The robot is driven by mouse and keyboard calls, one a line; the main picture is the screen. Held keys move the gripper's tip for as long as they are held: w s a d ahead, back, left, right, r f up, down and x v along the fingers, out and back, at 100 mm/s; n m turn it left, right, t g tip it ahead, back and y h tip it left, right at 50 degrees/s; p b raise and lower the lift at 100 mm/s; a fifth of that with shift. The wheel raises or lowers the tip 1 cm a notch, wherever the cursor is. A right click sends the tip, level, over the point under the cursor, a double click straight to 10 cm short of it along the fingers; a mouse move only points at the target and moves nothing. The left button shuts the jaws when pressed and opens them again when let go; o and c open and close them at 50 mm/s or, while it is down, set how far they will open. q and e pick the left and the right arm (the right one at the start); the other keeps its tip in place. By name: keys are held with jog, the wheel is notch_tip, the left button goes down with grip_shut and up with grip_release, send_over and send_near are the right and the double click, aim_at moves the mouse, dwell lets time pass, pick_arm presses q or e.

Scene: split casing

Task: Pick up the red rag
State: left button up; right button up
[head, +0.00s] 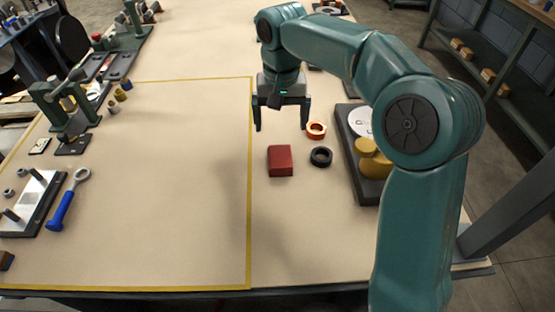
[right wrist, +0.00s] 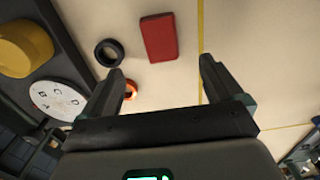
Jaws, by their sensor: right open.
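The red rag (head: 280,160) is a small folded block lying flat on the table, just right of the yellow line in the head view. It also shows in the right wrist view (right wrist: 159,37), ahead of the space between the fingers. My right gripper (head: 281,128) is open and empty, pointing down beyond the rag as the head sees it. Its two fingers show in the right wrist view (right wrist: 165,78), apart from the rag. My left gripper is in neither view.
An orange ring (head: 316,130) and a black ring (head: 321,157) lie right of the rag. A dark tray (head: 369,190) holds yellow pieces (head: 374,160) and a white disc (head: 360,122). A blue-handled wrench (head: 62,210) lies far left. The table inside the yellow lines is mostly clear.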

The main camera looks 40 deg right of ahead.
jog(key=b, duration=0.1)
send_over(280, 156)
jog(key=f, duration=0.6)
jog(key=shift+s+a+f, duration=0.1)
jog(key=shift+s, duration=0.3)
jog(key=f, duration=0.3)
jog(key=f+b, duration=0.1)
jog(key=f, duration=0.1)
jog(key=shift+w+f, duration=0.25)
jog(key=shift+w, duration=0.15)
jog(key=shift+s, duration=0.1)
jog(key=c, duration=1.1)
